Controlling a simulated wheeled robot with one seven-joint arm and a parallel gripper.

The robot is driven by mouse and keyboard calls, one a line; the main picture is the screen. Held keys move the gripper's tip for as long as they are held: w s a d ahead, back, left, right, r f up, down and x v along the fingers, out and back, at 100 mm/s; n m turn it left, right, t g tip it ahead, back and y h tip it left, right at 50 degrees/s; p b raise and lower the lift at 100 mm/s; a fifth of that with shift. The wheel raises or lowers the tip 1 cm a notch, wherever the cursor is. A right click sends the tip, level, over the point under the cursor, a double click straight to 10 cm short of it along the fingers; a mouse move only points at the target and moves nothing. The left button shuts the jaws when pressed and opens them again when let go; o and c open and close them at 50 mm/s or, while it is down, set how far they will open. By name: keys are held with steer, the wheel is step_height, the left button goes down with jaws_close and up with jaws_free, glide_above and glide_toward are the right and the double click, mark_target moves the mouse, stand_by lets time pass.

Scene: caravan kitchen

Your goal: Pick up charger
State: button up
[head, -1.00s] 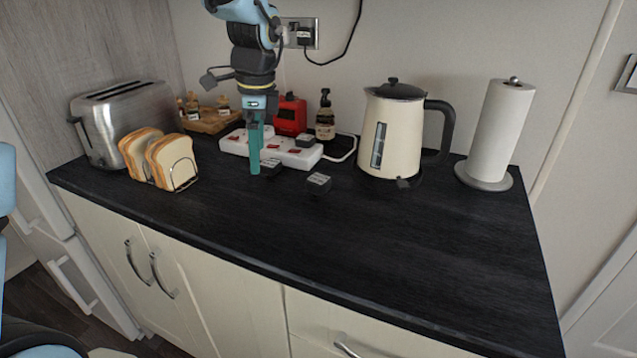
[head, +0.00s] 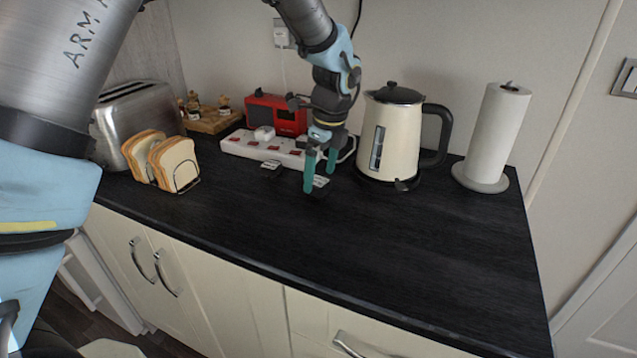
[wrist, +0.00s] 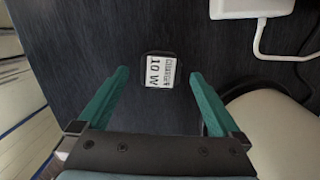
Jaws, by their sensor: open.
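The charger (wrist: 159,70) is a small dark block with a white label reading "CHARGER 10 W". It lies flat on the dark worktop. In the head view, the charger (head: 321,181) is partly hidden by my gripper's fingers. My gripper (head: 320,181) is open and points down over it, with teal fingers. In the wrist view, the charger lies between and slightly beyond the fingertips of my gripper (wrist: 158,76), with a gap on each side. Nothing is held. A second small dark block (head: 271,164) with a pale label lies to the left.
A white power strip (head: 250,148) lies behind the charger, with a red radio (head: 275,112) behind it. A cream kettle (head: 395,140) stands close on the right, then a paper towel roll (head: 494,135). A toast rack (head: 172,165) and toaster (head: 140,115) stand left. The front worktop is clear.

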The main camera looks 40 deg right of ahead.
mark_target(319, 181)
steer(key=shift+w+f+p, duration=0.15)
steer(key=shift+f+p, duration=0.05)
steer(key=shift+f, duration=0.6)
steer(key=shift+w+f+p, duration=0.15)
steer(key=shift+f, duration=0.6)
steer(key=c, duration=1.4)
steer(key=shift+c, duration=0.2)
